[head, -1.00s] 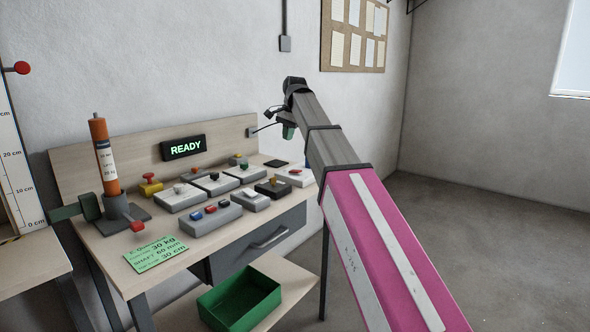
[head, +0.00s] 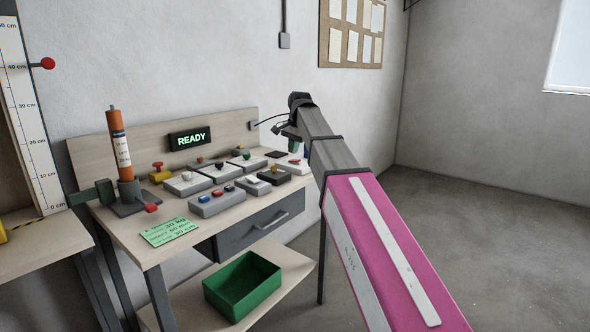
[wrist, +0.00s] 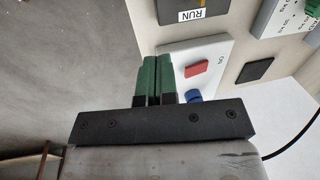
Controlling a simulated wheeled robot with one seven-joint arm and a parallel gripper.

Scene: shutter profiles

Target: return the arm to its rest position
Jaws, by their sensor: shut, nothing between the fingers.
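My arm (head: 375,245), pink with a grey forearm, reaches up and away from the lower right in the head view. Its end is at the right end of the workbench. My gripper (wrist: 153,72) shows in the wrist view with its two green fingers side by side, shut and empty. Beyond the fingers is a light box with a red button (wrist: 196,68) and a blue knob (wrist: 194,96). I cannot tell whether the fingertips touch the box. In the head view the fingers are mostly hidden behind the arm.
The workbench (head: 122,235) carries several button boxes, an orange cylinder (head: 119,140), a green card (head: 169,231) and a READY display (head: 190,137). A green bin (head: 243,290) sits on the lower shelf. The floor (head: 480,230) at right is clear.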

